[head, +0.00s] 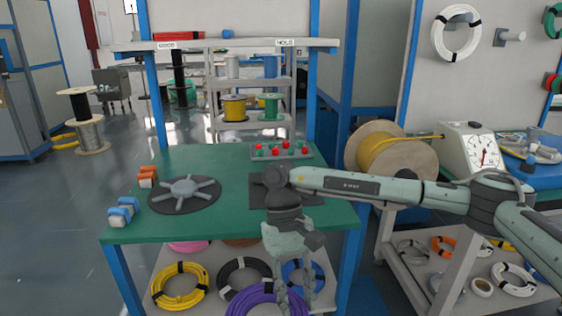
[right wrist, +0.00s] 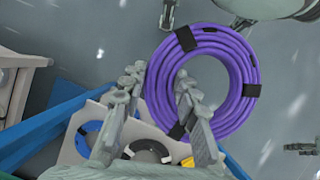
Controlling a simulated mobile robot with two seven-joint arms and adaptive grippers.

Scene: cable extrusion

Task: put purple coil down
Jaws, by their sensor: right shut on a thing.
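The purple coil (head: 262,291) hangs low in front of the green table, cut off by the bottom edge of the head view. In the right wrist view the coil (right wrist: 247,65) shows as a nearly full ring with black ties. My right gripper (head: 296,300) points down in front of the table's front edge. In the right wrist view my right gripper (right wrist: 165,95) has one finger outside the ring and one over its hole, closed on the coil's near left side. The fingers hide part of the ring.
The green table (head: 230,225) holds a grey spoked spinner (head: 184,188). On the lower shelf lie a yellow coil (head: 180,287), a black coil (head: 227,272) and a blue coil (head: 293,265). A cart (head: 385,243) with more coils stands right. Open floor (head: 65,220) lies left.

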